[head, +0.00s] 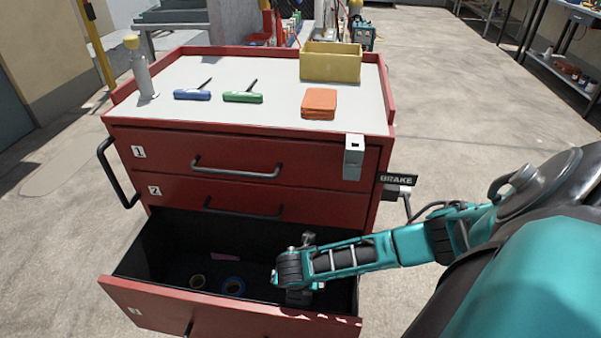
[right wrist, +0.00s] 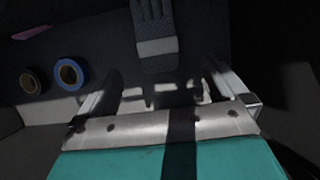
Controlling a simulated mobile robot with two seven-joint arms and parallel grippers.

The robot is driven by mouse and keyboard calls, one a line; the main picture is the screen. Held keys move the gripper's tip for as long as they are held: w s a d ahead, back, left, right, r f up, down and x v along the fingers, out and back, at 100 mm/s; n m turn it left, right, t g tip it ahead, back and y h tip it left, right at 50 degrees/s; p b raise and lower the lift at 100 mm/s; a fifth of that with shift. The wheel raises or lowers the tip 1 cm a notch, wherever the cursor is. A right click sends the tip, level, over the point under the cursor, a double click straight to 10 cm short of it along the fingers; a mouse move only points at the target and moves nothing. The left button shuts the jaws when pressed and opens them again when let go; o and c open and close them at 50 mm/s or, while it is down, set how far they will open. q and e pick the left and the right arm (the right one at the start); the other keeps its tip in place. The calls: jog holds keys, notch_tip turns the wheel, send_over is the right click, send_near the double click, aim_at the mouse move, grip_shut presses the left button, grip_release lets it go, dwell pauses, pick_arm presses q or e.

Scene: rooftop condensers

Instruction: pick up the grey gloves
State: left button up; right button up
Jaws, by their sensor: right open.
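The grey gloves (right wrist: 157,28) lie flat on the dark floor of the open bottom drawer (head: 150,298). In the right wrist view their fingers point to the top edge and a pale cuff band faces my gripper. In the head view I cannot make them out; my arm covers that part of the drawer. My right gripper (head: 298,297) reaches down into the drawer's right side. In the right wrist view the right gripper (right wrist: 163,72) is open, its two fingers spread on either side of the cuff end, with nothing held. My left gripper is not in view.
A brown tape roll (head: 197,281), a blue tape roll (head: 232,287) and a pink item (head: 225,255) lie left of my gripper in the drawer. The red cabinet (head: 250,140) has shut drawers above. Its top holds a yellow bin (head: 330,65) and orange cloths (head: 319,104).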

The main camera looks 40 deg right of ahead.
jog(key=b, duration=0.2)
send_over(306, 302)
jog(key=w, duration=0.2)
jog(key=f, duration=0.5)
jog(key=shift+w, duration=0.2)
jog(key=b+x, duration=0.2)
jog(key=x, duration=0.1)
jog(key=b+x, duration=0.1)
jog(key=shift+a+f+b, duration=0.2)
jog(key=shift+f+b, duration=0.2)
jog(key=shift+f, duration=0.1)
jog(key=shift+w+d+f, duration=0.1)
jog(key=shift+w+f, duration=0.05)
jog(key=shift+f, duration=0.05)
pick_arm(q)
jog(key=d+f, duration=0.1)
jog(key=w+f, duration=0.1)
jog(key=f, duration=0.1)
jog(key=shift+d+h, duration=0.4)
pick_arm(e)
jog(key=shift+c, duration=0.5)
jog(key=c, duration=1)
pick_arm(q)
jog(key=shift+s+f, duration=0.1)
